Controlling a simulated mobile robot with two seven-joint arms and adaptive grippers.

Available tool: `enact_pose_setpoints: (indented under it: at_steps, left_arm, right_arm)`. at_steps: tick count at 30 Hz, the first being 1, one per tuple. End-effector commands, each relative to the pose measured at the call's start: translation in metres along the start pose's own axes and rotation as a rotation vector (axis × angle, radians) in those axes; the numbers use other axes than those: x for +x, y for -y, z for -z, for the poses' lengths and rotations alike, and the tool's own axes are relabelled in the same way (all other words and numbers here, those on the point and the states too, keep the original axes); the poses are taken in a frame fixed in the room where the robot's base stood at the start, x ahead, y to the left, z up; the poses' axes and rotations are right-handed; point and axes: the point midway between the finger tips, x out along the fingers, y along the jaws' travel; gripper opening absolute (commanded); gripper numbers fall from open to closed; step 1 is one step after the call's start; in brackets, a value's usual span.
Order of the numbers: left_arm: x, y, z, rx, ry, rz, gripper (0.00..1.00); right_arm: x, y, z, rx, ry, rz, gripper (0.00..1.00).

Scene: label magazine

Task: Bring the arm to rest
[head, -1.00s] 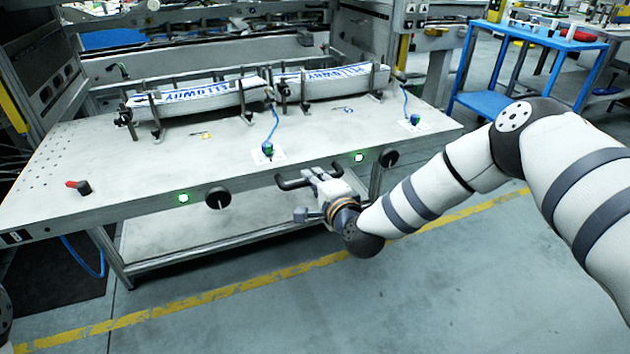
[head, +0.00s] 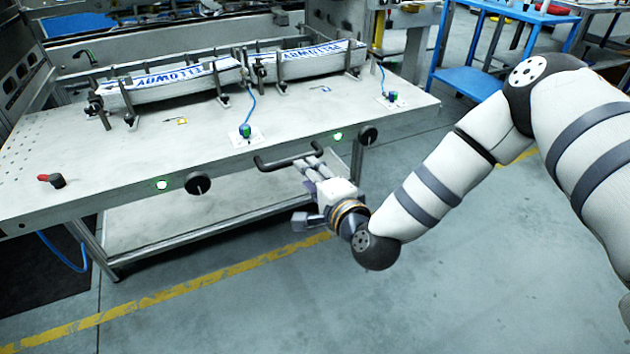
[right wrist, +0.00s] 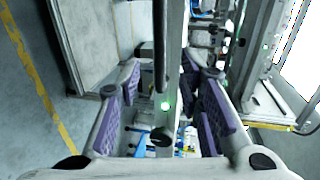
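My right gripper (head: 304,196) is in front of the table's front edge, close to a black bar handle (head: 275,162). In the right wrist view its fingers with purple pads stand apart, so the gripper (right wrist: 165,105) is open. The dark handle bar (right wrist: 160,45) runs upright in that view, between the finger lines. I see nothing held, and the handle looks clear of the pads. My right arm reaches in from the right side of the head view. My left gripper is not in view.
The grey table (head: 110,155) carries two long label magazines (head: 170,83) (head: 315,62) with blue lettering. Two black knobs (head: 198,183) (head: 367,135) and green lights (head: 162,185) sit on its front edge. A blue cart (head: 470,80) stands behind my arm. Floor in front is free.

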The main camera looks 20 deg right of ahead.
Motion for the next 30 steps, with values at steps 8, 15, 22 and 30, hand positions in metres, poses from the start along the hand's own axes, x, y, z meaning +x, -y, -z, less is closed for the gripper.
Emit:
enact_pose_setpoints:
  at_steps: [8, 15, 22, 30]
  left_arm:
    - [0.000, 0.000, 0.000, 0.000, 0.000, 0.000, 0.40]
    - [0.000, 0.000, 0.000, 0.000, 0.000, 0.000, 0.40]
    - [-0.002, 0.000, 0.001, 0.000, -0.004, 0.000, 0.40]
    - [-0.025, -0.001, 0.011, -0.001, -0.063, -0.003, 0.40]
  right_arm:
    - [-0.034, 0.000, 0.000, 0.000, 0.000, 0.000, 0.33]
    - [-0.034, 0.000, 0.000, -0.001, 0.000, 0.000, 0.33]
    - [-0.039, -0.011, -0.007, -0.032, 0.024, -0.038, 0.33]
    - [-0.180, -0.174, -0.064, -0.571, 0.459, -0.611, 0.33]
